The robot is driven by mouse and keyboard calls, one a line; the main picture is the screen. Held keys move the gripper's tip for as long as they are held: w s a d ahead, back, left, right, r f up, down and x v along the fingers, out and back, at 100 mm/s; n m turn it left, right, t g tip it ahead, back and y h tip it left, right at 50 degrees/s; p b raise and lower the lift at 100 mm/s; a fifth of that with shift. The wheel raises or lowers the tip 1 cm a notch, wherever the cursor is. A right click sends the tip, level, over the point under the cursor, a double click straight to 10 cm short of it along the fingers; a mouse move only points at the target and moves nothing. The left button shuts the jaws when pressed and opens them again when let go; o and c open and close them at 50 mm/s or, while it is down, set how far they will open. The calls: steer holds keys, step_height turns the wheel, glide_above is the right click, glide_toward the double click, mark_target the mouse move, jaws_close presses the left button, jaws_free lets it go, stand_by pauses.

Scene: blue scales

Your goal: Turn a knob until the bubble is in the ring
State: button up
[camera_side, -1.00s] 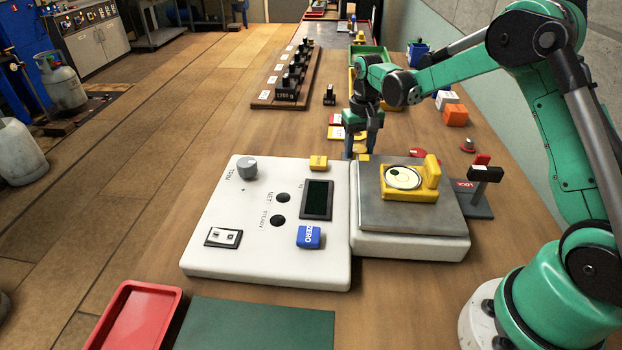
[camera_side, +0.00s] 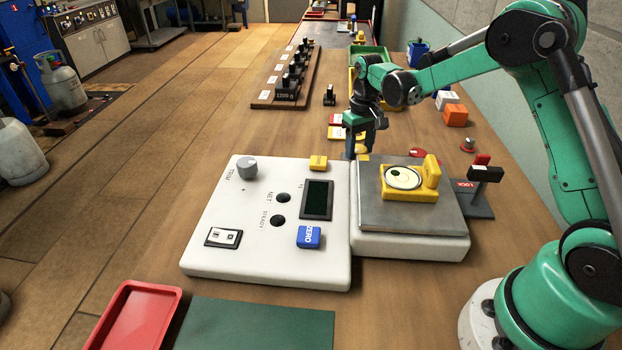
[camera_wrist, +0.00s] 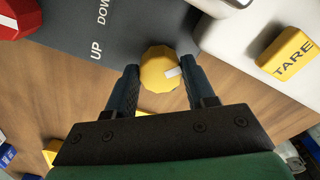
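The round level (camera_side: 404,178) sits in a yellow mount on the grey weighing plate (camera_side: 400,215). Its dark green bubble (camera_side: 396,171) is off centre, toward the upper left of the pale disc; the ring is too small to make out. In the wrist view a faceted yellow knob (camera_wrist: 157,72) with a white mark stands beside a dark panel lettered UP and DOWN (camera_wrist: 95,25). My gripper (camera_wrist: 160,75) has one finger close against each side of this knob and appears shut on it. In the side view my gripper (camera_side: 361,145) is behind the plate's far left corner.
A red knob (camera_wrist: 18,15) shows at the wrist view's upper left. The yellow TARE button (camera_wrist: 288,52) is at right. The white console (camera_side: 215,225) carries a grey TRIM knob (camera_side: 247,168) and blue ZERO button (camera_side: 309,237). A LOCK lever (camera_side: 484,175) stands right of the plate.

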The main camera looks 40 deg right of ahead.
mark_target(359, 149)
steer(key=o, duration=0.4)
steer(key=m, duration=0.9)
steer(key=shift+m, duration=0.4)
step_height(359, 149, up, 6)
steer(key=shift+f, duration=0.25)
steer(key=s+a+r+n+t, duration=0.2)
steer(key=s+a+n, duration=0.1)
steer(key=s, duration=0.1)
steer(key=s+a+r+n+t, duration=0.2)
steer(key=s+a+n, duration=0.2)
steer(key=s+a+r+n+t, duration=0.2)
steer(key=s+a+n, duration=0.1)
steer(key=s, duration=0.1)
steer(key=shift+s+a+r+n, duration=0.25)
steer(key=shift+s+a+n, duration=0.05)
steer(key=shift+s+a+f+n+t, duration=0.35)
steer(key=shift+s+f+n+t, duration=0.05)
steer(key=shift+s+n+t, duration=0.2)
